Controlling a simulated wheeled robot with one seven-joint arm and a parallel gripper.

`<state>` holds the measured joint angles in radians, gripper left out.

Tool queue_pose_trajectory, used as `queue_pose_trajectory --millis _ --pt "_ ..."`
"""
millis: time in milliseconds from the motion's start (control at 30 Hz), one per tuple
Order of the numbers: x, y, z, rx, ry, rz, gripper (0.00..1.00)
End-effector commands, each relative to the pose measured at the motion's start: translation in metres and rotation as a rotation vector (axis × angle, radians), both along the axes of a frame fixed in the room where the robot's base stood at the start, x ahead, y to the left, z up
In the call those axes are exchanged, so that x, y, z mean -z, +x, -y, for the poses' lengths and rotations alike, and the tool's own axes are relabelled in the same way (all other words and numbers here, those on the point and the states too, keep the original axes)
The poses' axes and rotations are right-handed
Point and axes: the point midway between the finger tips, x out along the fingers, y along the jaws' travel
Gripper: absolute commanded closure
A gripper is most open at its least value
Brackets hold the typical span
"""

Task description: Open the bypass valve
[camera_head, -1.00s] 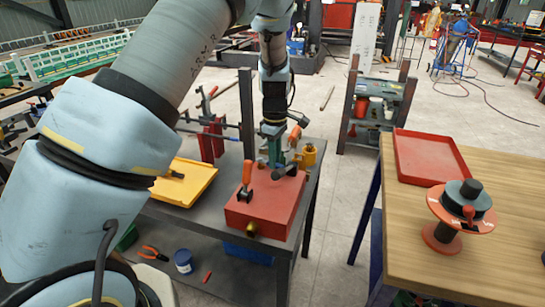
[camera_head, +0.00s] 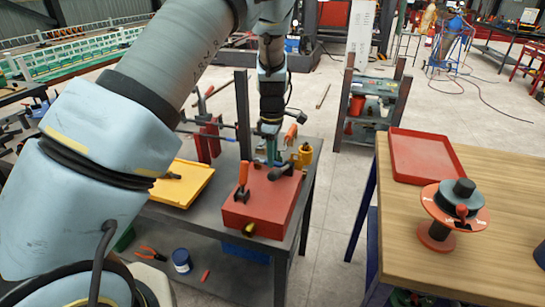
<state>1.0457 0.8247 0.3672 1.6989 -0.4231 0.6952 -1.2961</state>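A red box (camera_head: 262,207) sits on the dark workbench. A lever with an orange handle (camera_head: 243,172) stands upright on its left part. A dark fitting (camera_head: 287,171) is on its top toward the back right, and a small brass-coloured plug (camera_head: 249,230) is on its front face. I cannot tell which part is the bypass valve. My gripper (camera_head: 271,160) points down above the back of the box, right beside the dark fitting. Its fingers are small and partly merged with the fitting, so their opening and any contact are unclear.
A yellow tray (camera_head: 183,188) lies left of the box. Red clamps (camera_head: 208,140) stand behind it, and a yellow cylinder (camera_head: 305,154) is at the back right. A wooden table (camera_head: 480,220) with a red tray (camera_head: 424,157) and a round reel-like device (camera_head: 455,203) stands right, across a floor gap.

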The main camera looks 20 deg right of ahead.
Motion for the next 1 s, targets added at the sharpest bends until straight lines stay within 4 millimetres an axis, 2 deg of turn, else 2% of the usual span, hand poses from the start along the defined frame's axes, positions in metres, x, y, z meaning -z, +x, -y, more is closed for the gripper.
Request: queue_pose_trajectory --millis 33,200,233,567,667,1000 --pt "0.000 0.001 0.000 0.000 -0.001 0.001 0.68" --pt "0.000 0.000 0.000 0.001 0.000 0.000 0.49" --pt "0.000 0.000 0.000 0.001 0.001 -0.001 0.47" --pt "-0.005 0.000 0.000 0.002 -0.001 -0.001 0.47" --pt "-0.017 0.000 0.001 0.003 -0.003 0.001 0.47" --pt "-0.082 0.000 0.000 0.001 -0.003 0.002 0.47"
